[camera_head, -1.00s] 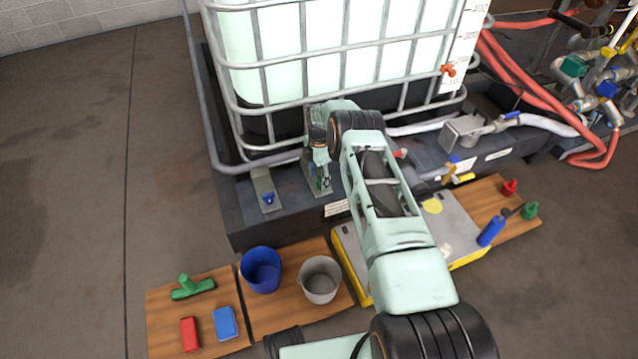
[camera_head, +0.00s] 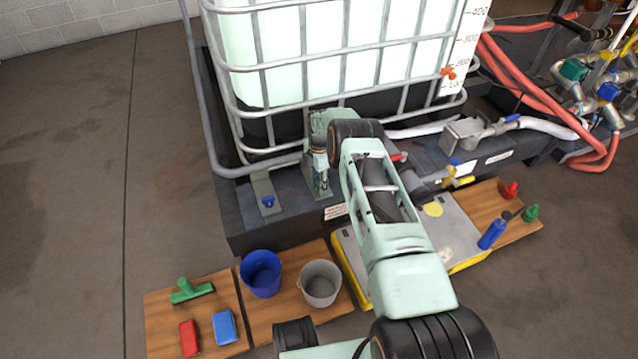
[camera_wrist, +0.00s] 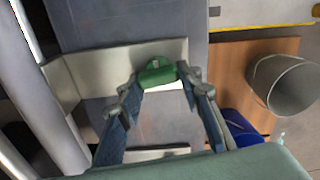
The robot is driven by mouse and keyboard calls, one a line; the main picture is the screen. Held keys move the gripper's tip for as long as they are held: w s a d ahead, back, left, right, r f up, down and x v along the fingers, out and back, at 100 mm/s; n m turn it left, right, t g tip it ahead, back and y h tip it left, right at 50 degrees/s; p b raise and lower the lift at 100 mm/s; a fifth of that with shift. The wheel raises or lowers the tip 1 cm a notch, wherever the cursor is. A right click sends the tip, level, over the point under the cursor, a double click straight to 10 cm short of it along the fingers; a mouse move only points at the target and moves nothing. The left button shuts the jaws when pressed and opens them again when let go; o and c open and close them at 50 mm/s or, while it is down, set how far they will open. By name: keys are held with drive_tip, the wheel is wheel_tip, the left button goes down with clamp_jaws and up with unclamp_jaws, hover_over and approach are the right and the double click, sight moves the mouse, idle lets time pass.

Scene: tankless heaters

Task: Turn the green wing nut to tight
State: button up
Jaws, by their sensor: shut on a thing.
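The green wing nut (camera_wrist: 158,73) sits on a pale metal bracket (camera_wrist: 85,80) in the wrist view. My gripper (camera_wrist: 160,77) is shut on it, with one blue-grey finger at each side of the nut. In the head view my gripper (camera_head: 320,184) points down at the front edge of the dark pallet base. The wing nut cannot be made out there behind my gripper and wrist.
A second bracket with a blue wing nut (camera_head: 267,201) stands to the left. The caged tank (camera_head: 290,60) rises behind. Blue (camera_head: 261,273) and grey (camera_head: 320,284) buckets stand on boards in front. A yellow-edged grey platform (camera_head: 450,228) lies to the right.

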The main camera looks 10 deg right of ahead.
drive_tip(key=shift+m, duration=0.3)
drive_tip(key=m, duration=0.4)
drive_tip(key=shift+w, duration=0.15)
drive_tip(key=m, duration=0.6)
drive_tip(key=shift+w, duration=0.15)
drive_tip(key=m, duration=0.4)
drive_tip(key=shift+w+d, duration=0.1)
drive_tip(key=shift+d+m, duration=0.15)
drive_tip(key=shift+m, duration=2.35)
drive_tip(key=o, duration=1.2)
drive_tip(key=shift+r, duration=0.1)
